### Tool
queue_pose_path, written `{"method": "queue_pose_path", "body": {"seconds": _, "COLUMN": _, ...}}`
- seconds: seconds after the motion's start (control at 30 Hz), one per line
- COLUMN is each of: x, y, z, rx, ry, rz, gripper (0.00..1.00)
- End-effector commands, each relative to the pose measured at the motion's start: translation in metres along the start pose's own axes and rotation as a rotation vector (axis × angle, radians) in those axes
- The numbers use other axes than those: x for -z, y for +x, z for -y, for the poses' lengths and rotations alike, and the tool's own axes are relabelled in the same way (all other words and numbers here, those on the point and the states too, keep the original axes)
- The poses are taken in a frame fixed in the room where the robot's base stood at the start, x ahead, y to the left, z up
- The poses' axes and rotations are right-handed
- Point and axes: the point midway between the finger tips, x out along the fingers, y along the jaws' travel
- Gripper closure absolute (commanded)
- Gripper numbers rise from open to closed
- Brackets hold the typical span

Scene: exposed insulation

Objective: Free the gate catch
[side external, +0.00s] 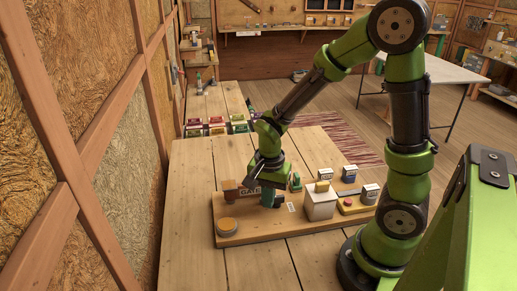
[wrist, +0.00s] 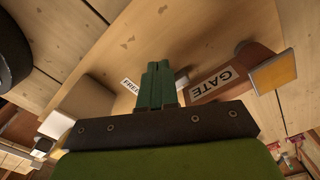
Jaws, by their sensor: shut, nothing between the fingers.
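A reddish-brown block with a white GATE label (wrist: 222,82) lies on the wooden board (wrist: 190,25), to the right of my fingers in the wrist view. It also shows in the side view (side external: 229,186), partly behind my gripper (side external: 271,203). A tan square piece (wrist: 273,73) sits at the gate's right end in the wrist view. A white label that seems to read FREE (wrist: 131,86) is left of my fingers. My gripper (wrist: 158,68) is shut and empty, low over the board beside the gate. I cannot tell which part is the catch, or whether my fingertips touch anything.
A white box with a yellow top (side external: 320,203) stands on the board right of my gripper. A round tan disc (side external: 227,225) is at the board's front left. Several small colored items (side external: 218,126) stand behind. The table's left part (side external: 190,220) is clear.

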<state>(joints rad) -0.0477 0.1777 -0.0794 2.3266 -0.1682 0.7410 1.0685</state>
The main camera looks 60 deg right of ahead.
Motion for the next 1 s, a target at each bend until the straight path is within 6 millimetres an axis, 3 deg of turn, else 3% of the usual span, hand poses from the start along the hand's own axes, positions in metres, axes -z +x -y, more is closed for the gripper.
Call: {"method": "queue_pose_path", "body": {"seconds": 1.0, "x": 0.0055, "y": -0.0001, "z": -0.0071, "rx": -0.002, "ry": 0.004, "rz": -0.004, "gripper": 1.0}}
